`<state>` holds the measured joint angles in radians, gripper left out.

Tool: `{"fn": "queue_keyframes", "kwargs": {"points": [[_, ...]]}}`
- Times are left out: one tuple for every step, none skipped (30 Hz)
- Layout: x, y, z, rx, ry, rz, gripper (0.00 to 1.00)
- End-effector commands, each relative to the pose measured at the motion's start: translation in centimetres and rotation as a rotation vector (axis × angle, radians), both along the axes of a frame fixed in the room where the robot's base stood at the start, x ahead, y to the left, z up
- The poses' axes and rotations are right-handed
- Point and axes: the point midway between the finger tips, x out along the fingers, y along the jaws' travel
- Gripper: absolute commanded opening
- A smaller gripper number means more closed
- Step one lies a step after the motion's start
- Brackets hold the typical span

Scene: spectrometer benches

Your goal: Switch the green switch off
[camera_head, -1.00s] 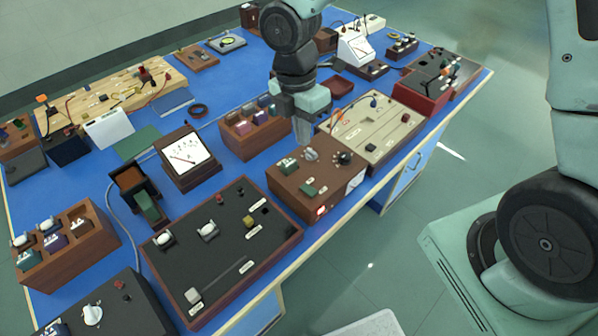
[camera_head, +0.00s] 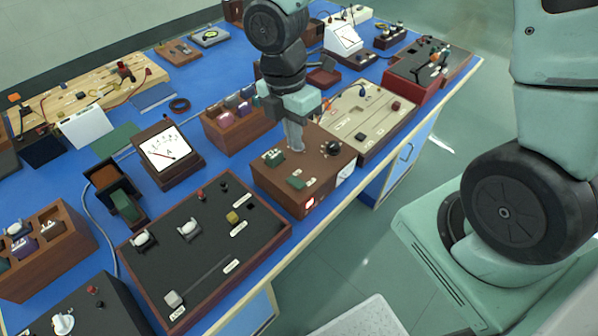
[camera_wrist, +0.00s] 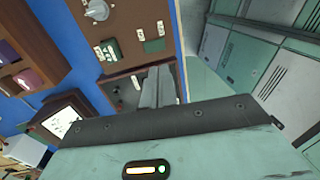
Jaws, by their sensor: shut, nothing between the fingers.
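The brown box (camera_head: 265,180) stands near the table's front edge, left of the beige panel. Two small green parts are on its top: a raised green switch (camera_head: 274,158) and a flatter green piece (camera_head: 297,181) nearer the front. In the wrist view the raised green switch (camera_wrist: 108,50) and the other green piece (camera_wrist: 153,45) show left of and above my fingers. My gripper (camera_head: 295,148) is shut and empty, pointing down at the far part of the box top, right of the raised switch. I cannot tell whether its tips touch the box. A pale knob (camera_wrist: 96,10) shows only in the wrist view.
A black knob (camera_head: 333,147) stands on the box right of my gripper. The black panel (camera_head: 215,265) with several switches lies in front left, the beige panel (camera_head: 375,115) right. A wooden holder (camera_head: 235,140) and white meter (camera_head: 163,145) stand behind. Floor is clear in front.

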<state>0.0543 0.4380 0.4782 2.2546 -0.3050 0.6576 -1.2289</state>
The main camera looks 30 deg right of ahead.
Motion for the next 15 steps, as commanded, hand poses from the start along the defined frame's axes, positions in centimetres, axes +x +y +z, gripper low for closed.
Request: {"fn": "queue_keyframes", "kwargs": {"points": [[-0.3,0.0,-1.2,-0.001,0.006,0.003,0.00],[-0.4,0.0,-1.9,-0.001,0.006,0.003,0.00],[-0.5,-0.1,-2.7,-0.001,0.006,0.004,0.00],[-0.6,-0.1,-3.3,-0.001,0.006,0.003,0.00],[-0.7,-0.1,-4.0,-0.001,0.006,0.003,0.00],[-0.8,-0.1,-4.8,-0.001,0.006,0.005,0.00],[-0.8,-0.2,-5.4,-0.001,0.006,0.003,0.00],[-0.9,-0.2,-6.0,-0.001,0.005,0.003,0.00],[-1.0,-0.2,-6.7,-0.002,0.005,0.004,0.00],[-1.1,-0.3,-7.2,-0.001,0.004,0.003,0.00],[-1.2,-0.3,-7.7,-0.001,0.005,0.002,0.00],[-1.2,-0.3,-8.3,-0.002,0.004,0.003,0.00],[-1.3,-0.3,-8.7,-0.002,0.004,0.004,0.00],[-1.3,-0.4,-9.1,-0.002,0.004,0.003,0.00],[-1.4,-0.4,-9.5,-0.002,0.003,0.002,0.00]]}}
